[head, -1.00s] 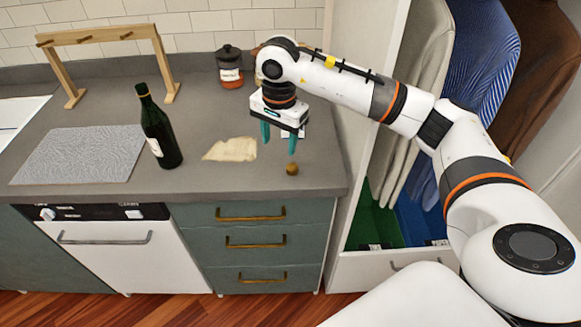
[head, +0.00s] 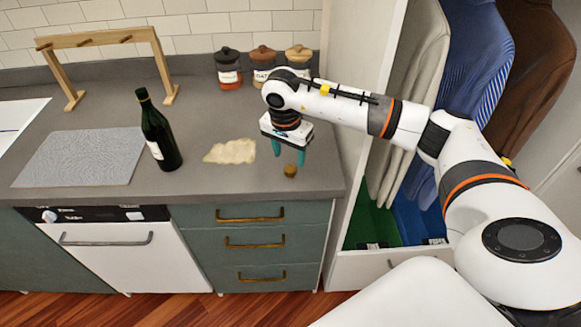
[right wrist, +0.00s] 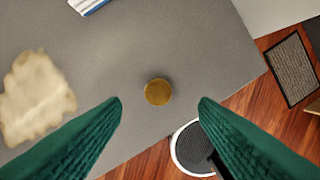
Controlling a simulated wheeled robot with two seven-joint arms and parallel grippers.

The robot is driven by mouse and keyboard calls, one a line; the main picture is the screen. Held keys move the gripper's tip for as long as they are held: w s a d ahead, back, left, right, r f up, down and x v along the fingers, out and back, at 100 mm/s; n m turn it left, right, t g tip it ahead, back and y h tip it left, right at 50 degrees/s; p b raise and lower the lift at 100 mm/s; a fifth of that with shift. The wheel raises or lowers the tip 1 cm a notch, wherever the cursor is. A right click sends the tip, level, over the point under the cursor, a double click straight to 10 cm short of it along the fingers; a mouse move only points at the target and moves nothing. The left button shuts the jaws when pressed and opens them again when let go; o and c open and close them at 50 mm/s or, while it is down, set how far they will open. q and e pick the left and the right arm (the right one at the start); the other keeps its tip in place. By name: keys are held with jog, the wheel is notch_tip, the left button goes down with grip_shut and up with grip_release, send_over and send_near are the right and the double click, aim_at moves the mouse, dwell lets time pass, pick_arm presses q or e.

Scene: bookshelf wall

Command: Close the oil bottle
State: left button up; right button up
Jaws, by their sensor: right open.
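The dark green oil bottle (head: 159,132) stands upright on the grey counter, left of the middle in the head view, with a pale label on its side. A small round brown stopper (head: 290,171) lies on the counter near its front right edge. It also shows in the right wrist view (right wrist: 158,92), centred ahead of the fingers. My right gripper (head: 288,158) points down just above the stopper. Its green fingers (right wrist: 160,104) are spread, one on either side of the stopper in the wrist view, with nothing between them. My left gripper is not in view.
A beige cloth-like patch (head: 231,151) lies between bottle and gripper. A grey mat (head: 80,158) is left of the bottle, with a wooden rack (head: 100,36) behind. Several lidded jars (head: 229,70) stand at the back. An open wardrobe is at right.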

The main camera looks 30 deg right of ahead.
aim_at(290, 169)
jog(key=shift+f, duration=0.15)
jog(key=f, duration=0.1)
jog(key=f+p, duration=0.2)
jog(key=f, duration=0.1)
jog(key=shift+w+d, duration=0.2)
jog(key=shift+d, duration=0.05)
jog(key=shift+f, duration=0.55)
jog(key=c, duration=1)
